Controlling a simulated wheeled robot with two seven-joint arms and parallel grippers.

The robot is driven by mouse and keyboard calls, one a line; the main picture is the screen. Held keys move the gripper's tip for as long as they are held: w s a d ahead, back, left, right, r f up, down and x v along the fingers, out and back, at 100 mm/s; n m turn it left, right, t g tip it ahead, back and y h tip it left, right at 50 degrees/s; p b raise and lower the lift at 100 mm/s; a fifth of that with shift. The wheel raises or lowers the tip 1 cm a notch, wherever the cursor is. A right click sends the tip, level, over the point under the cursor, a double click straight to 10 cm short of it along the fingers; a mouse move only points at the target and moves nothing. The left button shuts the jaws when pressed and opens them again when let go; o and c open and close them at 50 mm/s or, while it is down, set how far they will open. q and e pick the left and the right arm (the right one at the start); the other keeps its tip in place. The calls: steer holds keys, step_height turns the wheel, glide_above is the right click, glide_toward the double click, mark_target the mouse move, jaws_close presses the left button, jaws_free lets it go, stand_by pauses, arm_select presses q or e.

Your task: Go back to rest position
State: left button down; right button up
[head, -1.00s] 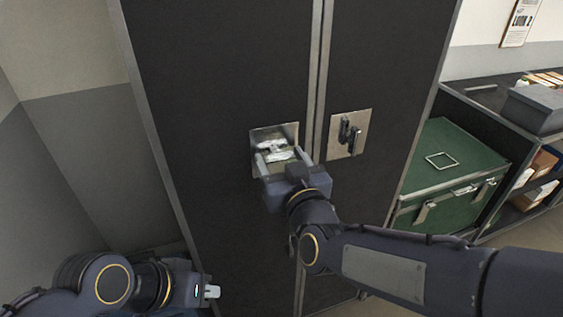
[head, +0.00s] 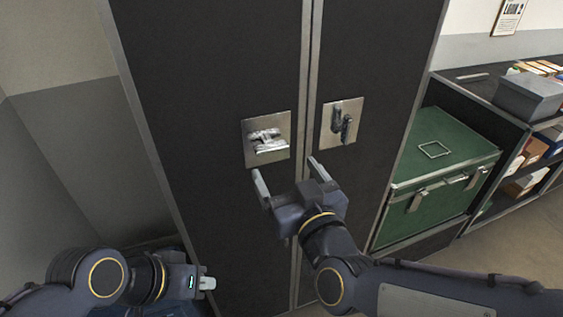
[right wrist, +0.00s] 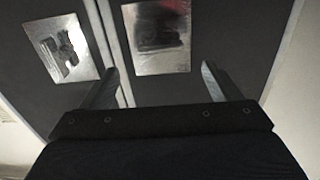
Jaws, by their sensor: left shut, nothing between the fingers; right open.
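My right gripper (head: 289,173) is open and empty in front of the dark wardrobe (head: 215,60), just below its handle plates and apart from them. Its two fingers also show spread in the right wrist view (right wrist: 155,90). The left metal plate with a light handle (head: 267,141) and the right plate with a dark handle (head: 342,121) sit on either side of the door seam. Both doors look closed. My left gripper (head: 207,283) is shut and empty at the lower left, low in front of the wardrobe's left side.
A green trunk (head: 440,165) with metal latches stands right of the wardrobe. Beyond it is a dark shelf unit (head: 480,88) with a grey box (head: 530,95) on top. A grey wall (head: 60,130) is at the left. Floor (head: 500,245) shows at the lower right.

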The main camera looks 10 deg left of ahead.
steer(key=shift+s+d, duration=0.1)
steer(key=shift+s, duration=0.05)
stand_by(0.3)
steer(key=s+d+f+m+g+h+p, duration=0.1)
steer(key=d+f+m+g+h+p, duration=0.2)
steer(key=d, duration=1.3)
steer(key=s+d+f+m+g+h+p, duration=0.1)
steer(key=s+d+f+m+g, duration=0.1)
steer(key=s+d, duration=0.4)
steer(key=s+d+f+m+g+h+p, duration=0.1)
steer(key=s+d+f+m+g+h, duration=0.1)
steer(key=s+d, duration=0.5)
steer(key=shift+s+f+m+g, duration=0.7)
steer(key=shift+s+g, duration=0.1)
steer(key=shift+g, duration=0.4)
steer(key=shift+c, duration=0.4)
